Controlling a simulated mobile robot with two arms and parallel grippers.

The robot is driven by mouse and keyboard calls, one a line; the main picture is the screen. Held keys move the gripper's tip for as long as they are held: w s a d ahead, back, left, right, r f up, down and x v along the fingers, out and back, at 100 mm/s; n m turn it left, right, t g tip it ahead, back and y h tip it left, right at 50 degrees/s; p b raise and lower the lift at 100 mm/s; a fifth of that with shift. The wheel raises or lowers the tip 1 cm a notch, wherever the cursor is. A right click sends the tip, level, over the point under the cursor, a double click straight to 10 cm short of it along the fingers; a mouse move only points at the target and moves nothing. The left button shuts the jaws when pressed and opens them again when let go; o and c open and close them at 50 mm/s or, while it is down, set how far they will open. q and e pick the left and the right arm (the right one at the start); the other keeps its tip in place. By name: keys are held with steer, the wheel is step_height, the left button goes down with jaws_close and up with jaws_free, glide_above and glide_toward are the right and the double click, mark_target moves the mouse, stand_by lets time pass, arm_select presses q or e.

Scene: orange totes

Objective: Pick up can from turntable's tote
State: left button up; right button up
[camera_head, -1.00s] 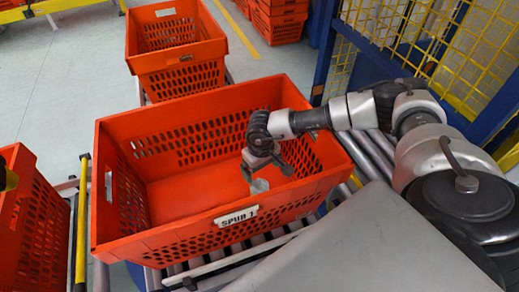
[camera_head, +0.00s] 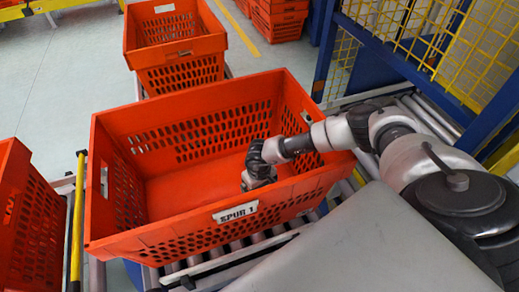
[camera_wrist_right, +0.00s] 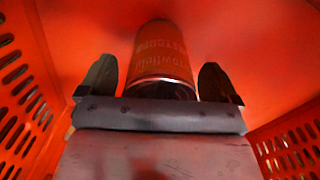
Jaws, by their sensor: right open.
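The can is orange-red with pale lettering and a metal rim, and shows in the right wrist view (camera_wrist_right: 163,55). The can is hidden there behind the gripper and the wall. My left gripper is not in view.
The tote's walls rise close around my right arm. The tote sits on a roller conveyor (camera_head: 240,245). Another orange tote (camera_head: 180,68) is behind it, and one more (camera_head: 30,220) is at the left edge. A yellow mesh fence (camera_head: 440,40) stands at the right.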

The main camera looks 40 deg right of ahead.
steer(key=shift+f, duration=0.25)
steer(key=shift+r, duration=0.1)
steer(key=c, duration=1.2)
